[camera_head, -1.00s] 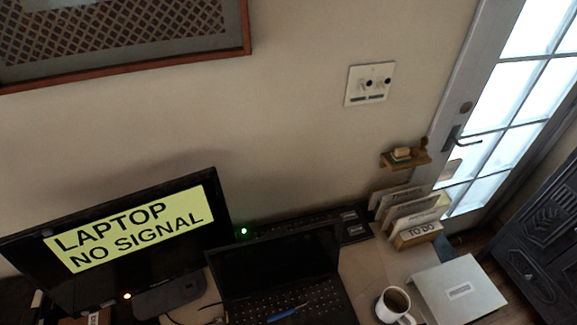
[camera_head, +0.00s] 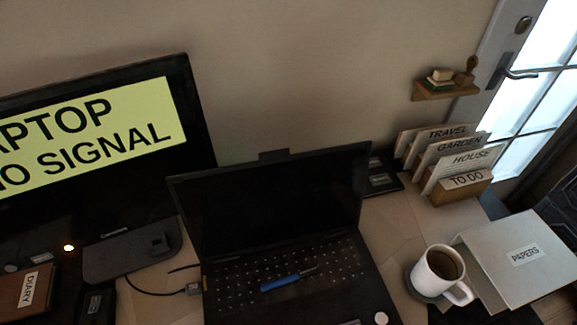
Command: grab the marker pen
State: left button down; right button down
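A slim blue object (camera_head: 283,282) lies slantwise on the keyboard of the open black laptop (camera_head: 290,265). It has a thick blue body and a thinner, darker end towards the right. I cannot tell whether it is a marker pen or a tool such as a screwdriver. I see no other thing that is clearly a marker pen. Neither of my grippers is in view.
A monitor (camera_head: 95,130) reading "NO SIGNAL" stands left of the laptop, with a diary (camera_head: 24,292) below it. A mug of dark drink (camera_head: 437,272), a "PAPERS" box (camera_head: 520,258) and a letter rack (camera_head: 462,187) stand to the right. A small wall shelf (camera_head: 445,90) holds small items.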

aim_at(315, 269)
jog(key=k+j+z, duration=0.1)
jog(key=k, duration=0.15)
jog(key=i+j+z, duration=0.2)
jog(key=j+z, duration=0.2)
jog(key=k+j, duration=0.2)
jog(key=j+z, duration=0.25)
jog(key=j, duration=0.55)
